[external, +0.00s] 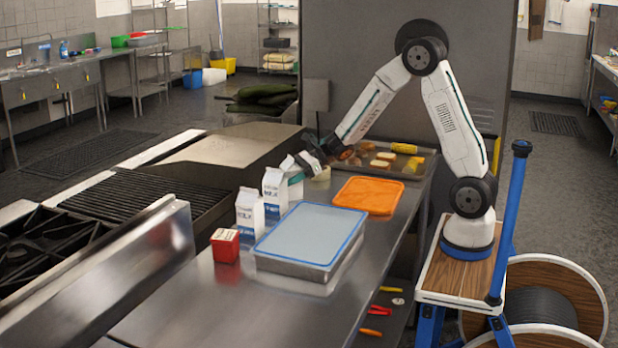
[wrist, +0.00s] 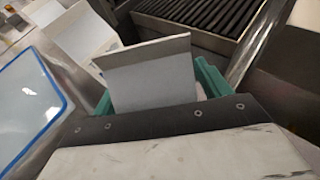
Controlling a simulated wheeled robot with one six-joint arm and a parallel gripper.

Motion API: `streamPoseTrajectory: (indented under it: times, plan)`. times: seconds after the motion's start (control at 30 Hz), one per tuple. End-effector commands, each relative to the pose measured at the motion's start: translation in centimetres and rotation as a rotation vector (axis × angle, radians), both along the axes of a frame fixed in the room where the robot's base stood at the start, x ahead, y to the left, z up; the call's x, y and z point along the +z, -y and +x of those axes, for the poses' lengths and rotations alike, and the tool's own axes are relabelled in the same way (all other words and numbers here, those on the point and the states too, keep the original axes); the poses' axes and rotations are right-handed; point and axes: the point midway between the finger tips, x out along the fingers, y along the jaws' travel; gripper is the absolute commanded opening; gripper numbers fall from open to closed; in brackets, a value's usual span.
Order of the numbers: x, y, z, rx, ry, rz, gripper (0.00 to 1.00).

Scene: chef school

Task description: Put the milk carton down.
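A white milk carton (external: 291,164) is at my gripper (external: 297,173), at the back of a row of white-and-blue cartons on the steel counter (external: 205,300). In the wrist view this carton (wrist: 150,75) stands between the teal fingers, which are close against its sides. My gripper (wrist: 157,98) appears shut on it. Its base is hidden, so I cannot tell whether it touches the counter. Two other milk cartons stand upright in front of it, the middle one (external: 274,190) and the nearest one (external: 248,214).
A blue-rimmed container (external: 310,235) and a small red box (external: 225,245) sit nearer the front. An orange board (external: 368,195) lies to the right, with a food tray (external: 420,165) behind it. A ribbed grill (external: 145,195) is to the left. The front counter is clear.

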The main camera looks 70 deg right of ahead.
Motion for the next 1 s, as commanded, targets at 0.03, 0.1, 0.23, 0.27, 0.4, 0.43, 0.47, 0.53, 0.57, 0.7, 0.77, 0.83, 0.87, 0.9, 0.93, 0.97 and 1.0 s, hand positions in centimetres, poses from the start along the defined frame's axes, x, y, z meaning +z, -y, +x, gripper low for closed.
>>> streamPoseTrajectory:
  times: [0.03,0.1,0.23,0.27,0.4,0.43,0.47,0.53,0.57,0.7,0.77,0.83,0.87,0.9,0.93,0.97,1.0]
  plan:
    - [0.0,0.0,0.0,0.0,0.0,0.0,0.76]
    - [0.0,0.0,0.0,0.0,0.0,0.0,0.76]
    - [0.5,0.4,-0.3,-0.001,0.001,-0.001,0.76]
    - [0.7,0.6,-0.5,-0.002,0.001,-0.001,0.76]
    - [1.7,2.4,-2.2,-0.005,0.002,-0.001,0.76]
    - [2.0,2.9,-2.7,-0.004,0.003,-0.001,0.76]
    - [2.2,3.3,-3.1,-0.005,0.002,-0.001,0.76]
    - [2.9,4.4,-4.1,-0.006,0.002,-0.001,0.76]
    - [3.1,4.7,-4.6,-0.005,0.002,-0.001,0.76]
    - [4.1,6.4,-6.3,-0.005,0.001,-0.001,0.76]
    - [4.4,7.0,-6.8,-0.002,0.002,-0.001,0.76]
    - [4.6,7.4,-7.3,-0.003,0.001,-0.001,0.76]
    - [4.7,7.5,-7.5,-0.002,0.0,-0.001,0.76]
    - [4.8,7.7,-7.6,-0.001,0.0,-0.002,0.76]
    - [4.8,7.8,-7.7,-0.001,0.0,-0.001,0.76]
    - [4.9,7.8,-7.8,-0.001,0.0,-0.001,0.76]
    - [4.9,7.9,-7.8,-0.001,0.0,-0.001,0.76]
